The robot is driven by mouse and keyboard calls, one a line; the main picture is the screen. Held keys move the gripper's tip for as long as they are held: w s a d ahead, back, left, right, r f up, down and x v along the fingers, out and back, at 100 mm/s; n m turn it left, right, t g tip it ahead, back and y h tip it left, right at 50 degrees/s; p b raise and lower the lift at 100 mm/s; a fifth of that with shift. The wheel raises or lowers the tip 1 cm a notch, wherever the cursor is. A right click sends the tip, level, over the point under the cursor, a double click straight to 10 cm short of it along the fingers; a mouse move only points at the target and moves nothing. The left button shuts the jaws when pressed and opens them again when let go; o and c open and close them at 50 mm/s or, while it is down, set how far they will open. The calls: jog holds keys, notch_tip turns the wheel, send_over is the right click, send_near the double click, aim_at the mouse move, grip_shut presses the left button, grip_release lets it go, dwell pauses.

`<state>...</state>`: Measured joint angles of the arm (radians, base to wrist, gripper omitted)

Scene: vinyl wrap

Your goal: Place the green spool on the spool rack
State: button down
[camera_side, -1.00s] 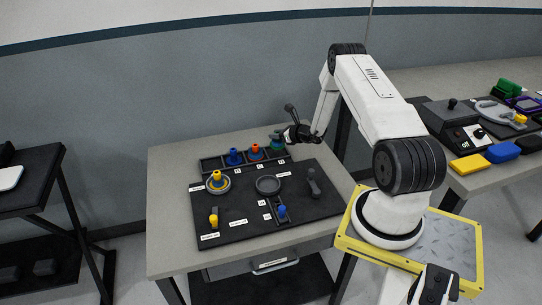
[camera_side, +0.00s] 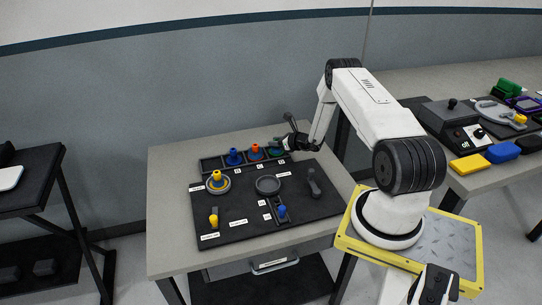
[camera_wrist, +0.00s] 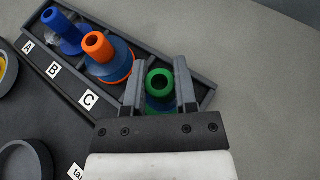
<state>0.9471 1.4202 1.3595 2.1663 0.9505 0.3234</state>
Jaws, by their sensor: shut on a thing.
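The green spool (camera_wrist: 159,85) is between the two fingers of my gripper (camera_wrist: 158,82), upright, in the wrist view. My gripper is shut on it. In the side view my gripper (camera_side: 281,144) is at the right end of the spool rack (camera_side: 210,164), and the fingers partly hide the spool. The spool is over or in the rack's end slot, just past the label C side; I cannot tell whether its base touches the rack floor. The rack (camera_wrist: 205,100) is a long dark tray.
A blue spool (camera_wrist: 62,30) and an orange-topped blue spool (camera_wrist: 100,48) stand in the rack beside the green one. A yellow spool (camera_side: 217,176) sits on a round holder on the black board (camera_side: 235,205). An empty round dish (camera_side: 268,185) lies nearby.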

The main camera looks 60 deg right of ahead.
jog(key=shift+f, duration=0.1)
jog(key=shift+c, duration=2)
grip_release()
jog(key=shift+v, duration=3.8)
jog(key=shift+w+a, duration=0.1)
jog(key=shift+w, duration=0.05)
